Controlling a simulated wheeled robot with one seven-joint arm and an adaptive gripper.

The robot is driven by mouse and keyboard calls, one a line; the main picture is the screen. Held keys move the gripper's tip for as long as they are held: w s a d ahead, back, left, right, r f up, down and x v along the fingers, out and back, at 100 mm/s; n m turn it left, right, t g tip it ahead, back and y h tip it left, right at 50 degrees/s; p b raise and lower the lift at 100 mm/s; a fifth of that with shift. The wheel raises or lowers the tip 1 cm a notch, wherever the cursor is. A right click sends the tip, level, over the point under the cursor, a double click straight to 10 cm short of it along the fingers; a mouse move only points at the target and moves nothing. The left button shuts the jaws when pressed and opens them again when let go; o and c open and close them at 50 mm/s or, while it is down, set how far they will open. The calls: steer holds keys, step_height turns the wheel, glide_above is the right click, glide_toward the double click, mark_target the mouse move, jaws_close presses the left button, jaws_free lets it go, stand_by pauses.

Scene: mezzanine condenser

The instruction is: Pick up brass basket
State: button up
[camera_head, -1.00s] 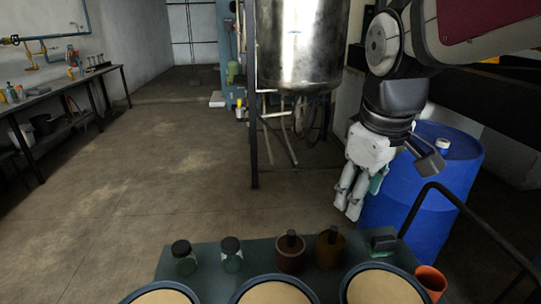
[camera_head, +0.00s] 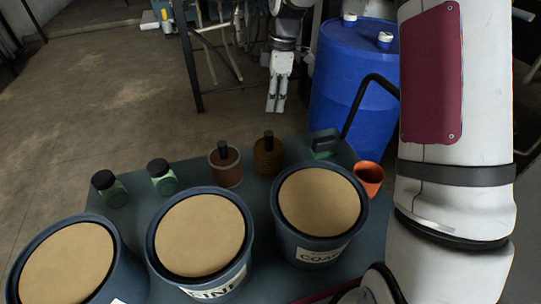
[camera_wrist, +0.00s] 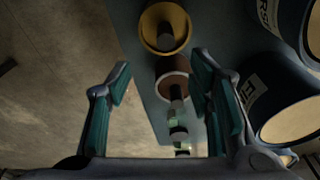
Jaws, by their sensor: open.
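The brass basket (camera_head: 267,163) is a small round yellow-brown container with a dark upright handle, standing on a blue-grey cart top near its far edge. In the wrist view, the brass basket (camera_wrist: 147,34) is at the top middle, beyond the fingertips. My gripper (camera_head: 276,107) hangs fingers down above and past the cart's far edge, behind the basket and apart from it. In the wrist view, my gripper (camera_wrist: 162,68) is open with nothing held between its green-padded fingers.
A similar reddish-brown basket (camera_head: 226,171) stands just left of the brass one. Two green jars (camera_head: 162,178) stand further left. Large labelled buckets (camera_head: 320,205) fill the cart's near side. An orange cup (camera_head: 369,179) and blue drum (camera_head: 352,80) are at right.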

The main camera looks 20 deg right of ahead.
mark_target(269, 133)
steer(key=f, duration=0.5)
steer(key=a+f+b, duration=0.1)
steer(key=f, duration=0.1)
steer(key=shift+f, duration=0.35)
steer(key=shift+s+a+f+b, duration=0.1)
steer(key=shift+a+f+b, duration=0.05)
steer(key=shift+f, duration=0.75)
steer(key=shift+s+a+f+b, duration=0.1)
steer(key=shift+f+b, duration=0.1)
steer(key=shift+f, duration=0.7)
steer(key=shift+s+a+f+b, duration=0.1)
steer(key=shift+a+f+b, duration=0.05)
steer(key=shift+f, duration=0.75)
jaws_close()
